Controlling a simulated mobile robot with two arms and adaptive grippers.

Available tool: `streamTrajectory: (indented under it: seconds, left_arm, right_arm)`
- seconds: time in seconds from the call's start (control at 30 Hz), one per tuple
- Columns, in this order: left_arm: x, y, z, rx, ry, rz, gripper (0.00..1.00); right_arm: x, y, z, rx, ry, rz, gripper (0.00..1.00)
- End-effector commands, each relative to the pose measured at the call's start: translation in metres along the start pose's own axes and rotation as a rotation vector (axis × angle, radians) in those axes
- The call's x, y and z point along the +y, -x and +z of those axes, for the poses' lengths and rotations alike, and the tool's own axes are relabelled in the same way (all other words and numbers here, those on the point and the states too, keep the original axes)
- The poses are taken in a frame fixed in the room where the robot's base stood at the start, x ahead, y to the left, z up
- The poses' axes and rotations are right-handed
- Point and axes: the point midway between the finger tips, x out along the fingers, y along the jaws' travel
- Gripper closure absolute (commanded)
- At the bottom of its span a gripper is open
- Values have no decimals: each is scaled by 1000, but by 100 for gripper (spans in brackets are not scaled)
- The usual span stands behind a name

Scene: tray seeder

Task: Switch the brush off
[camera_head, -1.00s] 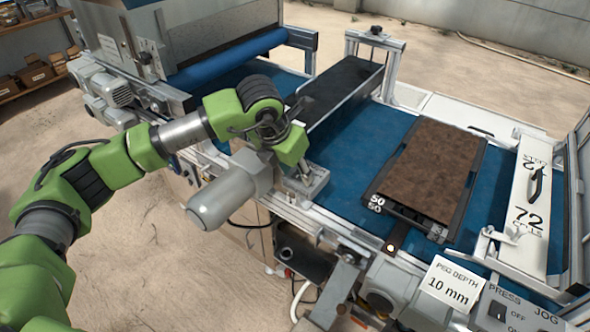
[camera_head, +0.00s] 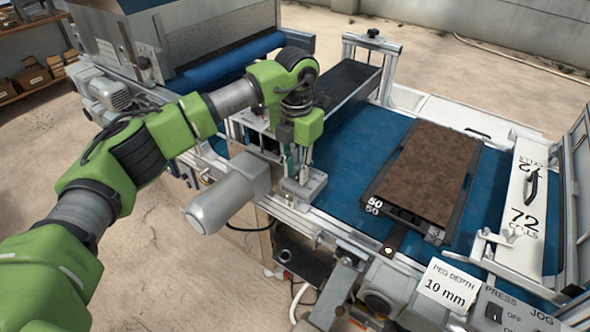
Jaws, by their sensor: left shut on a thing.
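My left gripper (camera_head: 297,167) points down onto a small grey box (camera_head: 304,188) on the near rail of the conveyor. It is shut on a small part at the top of this box, seemingly the brush switch. The fingers hide that part, so its setting cannot be seen. The long black brush housing (camera_head: 350,88) crosses the blue belt just behind the gripper. A grey motor (camera_head: 222,200) sticks out to the left of the box. My right gripper is not in view.
A soil-filled tray (camera_head: 428,172) sits on the blue belt (camera_head: 345,180) to the right. A white "72 cells" plate (camera_head: 523,205) lies beyond it. A "peg depth 10 mm" sign (camera_head: 447,284) and a press jog switch (camera_head: 494,311) are at the front right.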

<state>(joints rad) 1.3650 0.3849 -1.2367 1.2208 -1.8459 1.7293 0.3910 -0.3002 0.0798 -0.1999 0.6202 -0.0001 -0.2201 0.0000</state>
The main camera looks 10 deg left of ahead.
Motion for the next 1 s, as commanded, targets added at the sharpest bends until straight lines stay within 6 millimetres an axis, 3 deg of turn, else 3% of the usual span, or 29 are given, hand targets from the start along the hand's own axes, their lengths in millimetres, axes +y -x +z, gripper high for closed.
streamTrajectory:
  seconds: [0.5,0.53,0.6,1.0]
  left_arm:
    - [0,1,2,52,0,0,100]
    - [0,1,2,52,0,0,77]
    - [0,1,2,52,0,0,62]
    - [0,6,3,52,0,0,62]
  right_arm:
    - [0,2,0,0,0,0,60]
    - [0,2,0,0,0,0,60]
    - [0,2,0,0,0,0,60]
    - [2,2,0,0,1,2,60]
